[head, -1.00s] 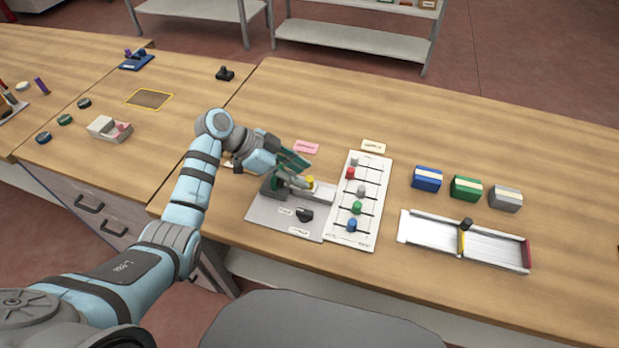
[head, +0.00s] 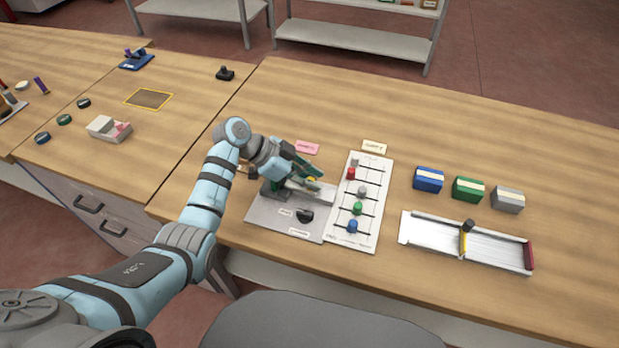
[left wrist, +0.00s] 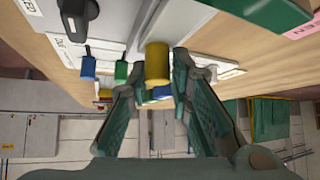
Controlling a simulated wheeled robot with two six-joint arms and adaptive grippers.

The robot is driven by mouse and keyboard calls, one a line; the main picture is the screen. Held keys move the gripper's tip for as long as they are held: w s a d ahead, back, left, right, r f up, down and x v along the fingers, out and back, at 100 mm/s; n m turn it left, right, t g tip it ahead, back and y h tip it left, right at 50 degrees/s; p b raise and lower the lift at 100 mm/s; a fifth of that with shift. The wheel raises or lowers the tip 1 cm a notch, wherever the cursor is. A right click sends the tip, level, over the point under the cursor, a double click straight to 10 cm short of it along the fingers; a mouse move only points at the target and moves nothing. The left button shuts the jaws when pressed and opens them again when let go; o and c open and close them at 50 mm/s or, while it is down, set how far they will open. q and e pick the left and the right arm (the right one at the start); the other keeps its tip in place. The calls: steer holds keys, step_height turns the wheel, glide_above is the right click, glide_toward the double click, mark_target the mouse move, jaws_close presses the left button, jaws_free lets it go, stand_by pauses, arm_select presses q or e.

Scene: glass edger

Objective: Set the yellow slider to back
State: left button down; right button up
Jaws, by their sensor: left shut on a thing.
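The yellow slider knob (left wrist: 157,62) is a short upright cylinder between the two fingers of my left gripper in the left wrist view. My left gripper (head: 308,178) is shut on it; in the head view the fingers mostly cover the yellow knob (head: 311,180). It sits at a pale bar on the grey plate (head: 262,215), left of the white slider panel (head: 340,226). The fingers also show in the left wrist view (left wrist: 158,80). My right gripper is not in view.
The panel beside it carries a red knob (head: 350,173), a green knob (head: 357,208) and a blue knob (head: 352,226). A black knob (head: 305,215) is on the grey plate. A white tray (head: 420,237) with a yellow divider stands right.

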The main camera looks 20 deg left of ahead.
mark_target(324, 195)
arm_select(q)
steer(key=d, duration=0.2)
steer(key=d+p, duration=0.1)
steer(key=shift+s+d+f, duration=0.15)
steer(key=shift+s+d, duration=0.15)
steer(key=c, duration=1.8)
jaws_free()
steer(key=shift+f, duration=0.1)
steer(key=shift+o, duration=1.4)
steer(key=shift+d, duration=0.15)
steer(key=shift+r, duration=0.2)
